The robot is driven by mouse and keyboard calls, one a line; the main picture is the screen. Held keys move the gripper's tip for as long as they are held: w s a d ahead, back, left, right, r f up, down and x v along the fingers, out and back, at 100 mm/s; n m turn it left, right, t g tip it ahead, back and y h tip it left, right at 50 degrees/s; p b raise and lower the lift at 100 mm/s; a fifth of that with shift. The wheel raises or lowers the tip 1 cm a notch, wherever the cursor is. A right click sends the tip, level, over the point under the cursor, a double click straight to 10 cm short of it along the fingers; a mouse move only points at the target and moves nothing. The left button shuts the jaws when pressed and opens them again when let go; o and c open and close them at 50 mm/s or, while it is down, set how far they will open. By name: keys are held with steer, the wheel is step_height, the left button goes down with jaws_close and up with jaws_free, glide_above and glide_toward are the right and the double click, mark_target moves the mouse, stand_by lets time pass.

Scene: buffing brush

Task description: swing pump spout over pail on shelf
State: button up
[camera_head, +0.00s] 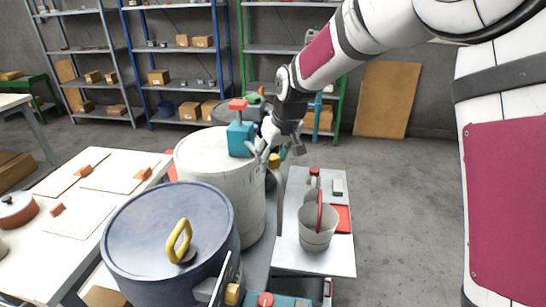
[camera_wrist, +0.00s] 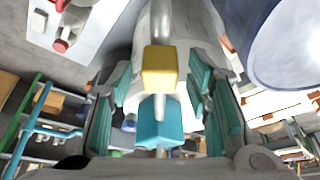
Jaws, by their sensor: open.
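The pump has a teal body with a red top (camera_head: 240,136) and stands on a large pale drum (camera_head: 215,165). A yellow block (camera_head: 274,160), apparently on the spout, sits at the drum's right edge, with a grey pipe (camera_head: 280,205) hanging below it. My gripper (camera_head: 272,148) is open at the yellow block. In the wrist view the yellow block (camera_wrist: 160,70) lies between the open teal-padded fingers (camera_wrist: 160,100), with a teal block (camera_wrist: 160,125) behind it; contact cannot be told. The pale pail (camera_head: 317,230), with a red handle, stands on the white shelf (camera_head: 290,258) to the right.
A blue-grey drum (camera_head: 165,235) with a yellow lid handle stands in front. A white table (camera_head: 85,235) is at left. A red tray (camera_head: 343,218) and small items share the shelf. Storage racks (camera_head: 175,60) line the back wall. Floor at right is clear.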

jaws_close()
steer(key=shift+d, duration=0.1)
